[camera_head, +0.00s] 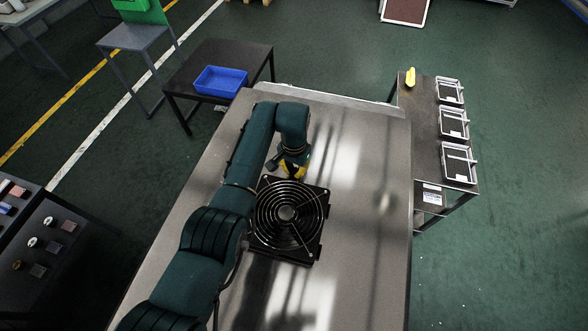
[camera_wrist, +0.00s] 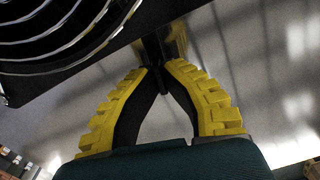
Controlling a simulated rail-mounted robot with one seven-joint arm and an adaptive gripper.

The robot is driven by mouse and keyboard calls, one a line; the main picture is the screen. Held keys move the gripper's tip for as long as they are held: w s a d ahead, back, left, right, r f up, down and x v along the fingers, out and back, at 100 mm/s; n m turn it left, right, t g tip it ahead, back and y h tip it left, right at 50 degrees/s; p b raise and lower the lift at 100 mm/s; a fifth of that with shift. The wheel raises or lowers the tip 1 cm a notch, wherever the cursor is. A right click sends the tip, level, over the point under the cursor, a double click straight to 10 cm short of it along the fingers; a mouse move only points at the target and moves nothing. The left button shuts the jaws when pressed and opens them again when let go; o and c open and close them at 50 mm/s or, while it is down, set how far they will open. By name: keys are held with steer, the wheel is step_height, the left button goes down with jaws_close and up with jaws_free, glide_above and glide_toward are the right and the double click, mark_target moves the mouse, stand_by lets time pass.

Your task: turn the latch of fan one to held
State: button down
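A black square fan (camera_head: 287,214) with a round ring grille lies flat on the grey table. Its corner and rings also fill the upper left of the wrist view (camera_wrist: 70,40). My gripper (camera_head: 293,176) points down at the fan's far edge. In the wrist view, my gripper's yellow-ribbed fingers (camera_wrist: 160,72) come close together at the tips. A narrow dark piece, seemingly the fan's latch (camera_wrist: 159,78), stands between the fingertips and appears pinched by them. Its lower part and exact angle are hard to make out. In the head view my wrist and fingers hide the latch.
The grey table (camera_head: 365,200) is bare right of the fan. A blue bin (camera_head: 220,82) stands on a dark side table at the back left. A right-hand bench holds several white-framed trays (camera_head: 453,123) and a yellow object (camera_head: 410,77).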

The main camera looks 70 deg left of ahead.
mark_target(294, 171)
steer(key=shift+f+n, duration=0.15)
steer(key=shift+n, duration=0.95)
steer(key=c, duration=1.2)
jaws_free()
steer(key=shift+r, duration=0.2)
step_height(294, 171, up, 12)
steer(key=shift+f, duration=0.1)
